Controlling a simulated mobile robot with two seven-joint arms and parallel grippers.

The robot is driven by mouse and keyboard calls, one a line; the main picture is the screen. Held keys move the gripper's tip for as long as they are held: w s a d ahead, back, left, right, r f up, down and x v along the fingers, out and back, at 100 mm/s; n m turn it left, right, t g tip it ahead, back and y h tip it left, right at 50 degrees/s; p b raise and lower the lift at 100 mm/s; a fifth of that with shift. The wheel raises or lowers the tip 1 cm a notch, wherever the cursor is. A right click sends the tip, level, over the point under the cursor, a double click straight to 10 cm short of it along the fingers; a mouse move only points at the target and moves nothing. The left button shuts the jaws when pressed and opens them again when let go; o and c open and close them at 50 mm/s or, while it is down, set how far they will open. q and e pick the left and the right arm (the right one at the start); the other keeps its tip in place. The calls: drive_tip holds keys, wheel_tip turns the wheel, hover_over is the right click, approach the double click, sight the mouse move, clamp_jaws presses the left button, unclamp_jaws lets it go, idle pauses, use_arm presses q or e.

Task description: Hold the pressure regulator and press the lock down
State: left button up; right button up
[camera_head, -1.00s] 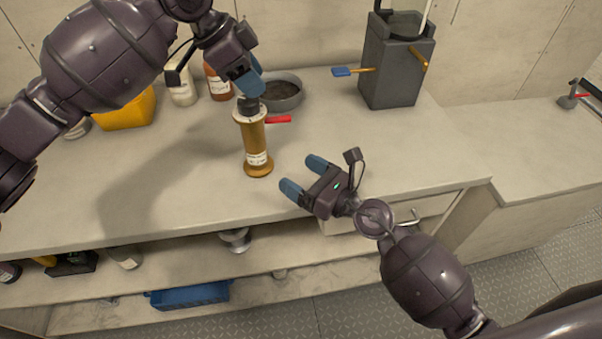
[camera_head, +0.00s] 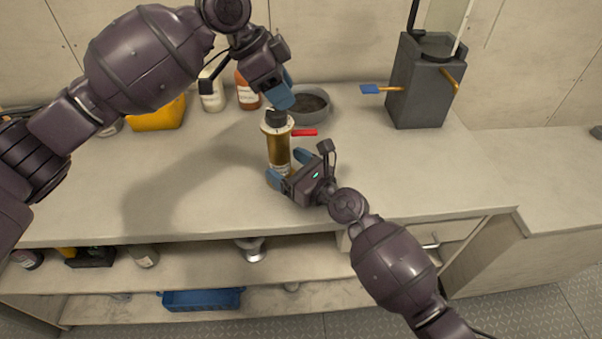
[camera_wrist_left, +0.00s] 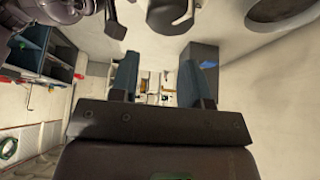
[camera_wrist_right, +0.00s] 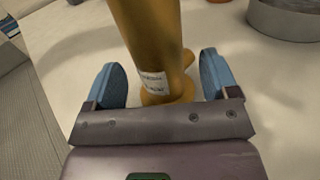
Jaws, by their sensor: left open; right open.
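The pressure regulator (camera_head: 279,148) is an amber cylinder with a pale collar and a dark knob (camera_head: 276,117) on top. It stands upright on the worktop. My right gripper (camera_head: 289,167) is open low on its near side. In the right wrist view its blue fingers (camera_wrist_right: 157,82) are spread to either side of the labelled amber body (camera_wrist_right: 150,45), with no clear contact. My left gripper (camera_head: 280,97) is just above the dark knob, and I cannot tell whether it touches. Its two fingers (camera_wrist_left: 157,82) are apart in the left wrist view.
A red bar (camera_head: 304,133) lies right of the regulator; I cannot tell if it is attached. A grey round pan (camera_head: 322,119) and bottles (camera_head: 247,92) stand behind. A grey box (camera_head: 418,90) with blue-tipped handle is at right. The worktop's left front is clear.

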drive_tip(key=shift+w+a, duration=0.35)
drive_tip(key=c, duration=1.3)
